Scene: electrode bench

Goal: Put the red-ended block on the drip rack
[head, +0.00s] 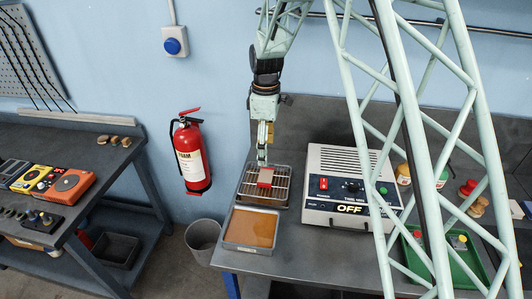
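The red-ended block (265,178) shows its red face at the drip rack (281,201), a wire grid over a dark tray at the bench's left edge. My gripper (262,162) points down right above and behind the block. Its fingers are seen nearly edge-on, so I cannot tell whether they are open or shut, or touching the block. Whether the block rests fully on the wires or is just above them is also unclear.
A tray of orange-brown liquid (251,228) sits in front of the rack. A power supply (343,186) reading OFF stands close on the right. A green tray (446,262) lies farther right. A fire extinguisher (191,158) hangs on the wall left of the bench.

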